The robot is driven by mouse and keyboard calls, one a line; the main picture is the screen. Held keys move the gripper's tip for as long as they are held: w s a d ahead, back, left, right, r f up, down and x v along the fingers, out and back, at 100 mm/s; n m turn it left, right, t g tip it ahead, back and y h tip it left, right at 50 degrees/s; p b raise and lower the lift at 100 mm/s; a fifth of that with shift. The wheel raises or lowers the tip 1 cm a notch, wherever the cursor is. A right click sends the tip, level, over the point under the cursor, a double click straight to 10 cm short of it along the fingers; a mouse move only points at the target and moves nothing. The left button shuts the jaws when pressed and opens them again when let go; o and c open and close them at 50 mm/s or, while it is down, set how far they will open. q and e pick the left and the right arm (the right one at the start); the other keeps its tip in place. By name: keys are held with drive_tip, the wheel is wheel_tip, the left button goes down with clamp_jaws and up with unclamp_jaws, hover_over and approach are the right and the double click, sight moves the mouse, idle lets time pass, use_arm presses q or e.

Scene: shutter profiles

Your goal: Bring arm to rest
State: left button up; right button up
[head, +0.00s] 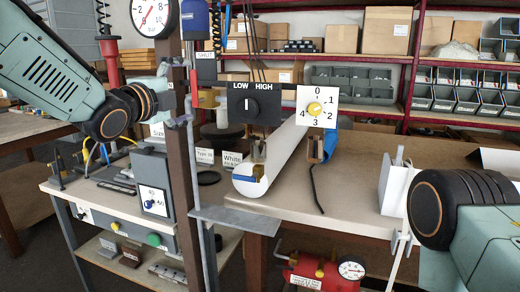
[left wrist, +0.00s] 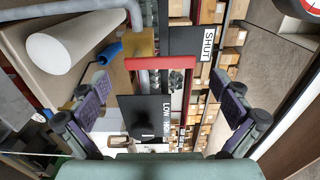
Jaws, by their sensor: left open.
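My left arm (head: 55,75) comes in from the upper left, its dark ringed wrist (head: 120,108) raised in front of the workbench. My left gripper (left wrist: 163,105) is open, its two purple-padded fingers spread wide with nothing held between them. Beyond the fingers are the LOW/HIGH switch panel (left wrist: 142,117) and a red frame (left wrist: 160,63). In the head view the left fingers are hard to make out by the brown post. My right arm (head: 470,235) shows at the lower right with a black ringed joint; I cannot make out its gripper.
A brown post (head: 178,200) stands close to my left wrist. A white tube (head: 280,165) lies on the bench by the LOW/HIGH panel (head: 254,107) and the yellow-knobbed dial (head: 317,108). A red tank (head: 325,272) is below. Shelves with boxes (head: 385,30) stand behind.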

sight(195, 89)
use_arm(q)
drive_tip(key=shift+x, duration=2.1)
drive_tip(key=shift+s, duration=0.15)
